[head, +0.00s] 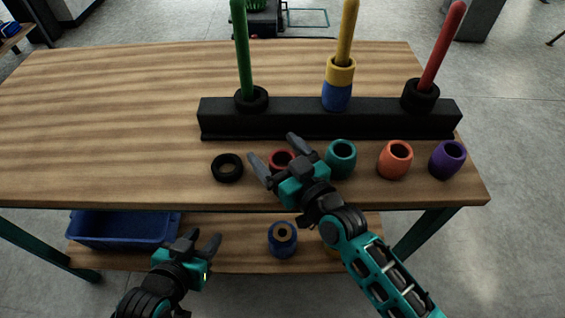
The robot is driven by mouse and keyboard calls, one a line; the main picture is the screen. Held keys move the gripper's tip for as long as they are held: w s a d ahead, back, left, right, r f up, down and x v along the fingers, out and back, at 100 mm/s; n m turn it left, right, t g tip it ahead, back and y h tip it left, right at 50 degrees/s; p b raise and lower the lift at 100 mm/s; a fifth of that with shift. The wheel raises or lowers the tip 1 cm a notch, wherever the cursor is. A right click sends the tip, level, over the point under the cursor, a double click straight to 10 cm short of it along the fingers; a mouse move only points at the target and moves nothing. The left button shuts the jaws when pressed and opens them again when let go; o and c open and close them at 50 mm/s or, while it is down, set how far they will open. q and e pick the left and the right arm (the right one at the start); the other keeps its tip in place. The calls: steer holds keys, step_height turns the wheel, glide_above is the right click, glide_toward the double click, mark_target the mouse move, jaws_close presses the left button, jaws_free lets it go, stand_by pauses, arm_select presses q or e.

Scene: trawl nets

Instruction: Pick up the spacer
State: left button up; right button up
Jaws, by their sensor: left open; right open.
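A black ring (227,168), which looks like the spacer, lies flat near the front edge of the wooden table (110,100). Similar black rings sit around the base of the green rod (242,50) and the red rod (441,48). My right gripper (273,150) is open and empty, just right of the loose black ring and apart from it. It partly covers a red ring (282,158). My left gripper (200,238) is open and empty, low in front of the table.
A black rack (330,118) holds the rods; the yellow rod (347,30) carries yellow and blue collars. Teal (341,160), orange (395,160) and purple (448,160) collars stand in front. A blue bin (122,230) and a blue spool (282,240) are on the lower shelf. The table's left is clear.

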steer(key=shift+c, duration=0.4)
steer(key=c, duration=1)
steer(key=shift+r, duration=0.15)
steer(key=shift+r, duration=0.2)
steer(key=shift+s+d+f, duration=0.1)
steer(key=shift+s+d, duration=0.1)
steer(key=shift+s, duration=0.1)
steer(key=v, duration=0.5)
steer(key=p+v, duration=0.1)
steer(key=v, duration=0.5)
steer(key=f+v, duration=0.1)
steer(key=v, duration=0.5)
steer(key=shift+s+r+p, duration=0.15)
steer(key=shift+s+p, duration=0.05)
steer(key=shift+p, duration=0.1)
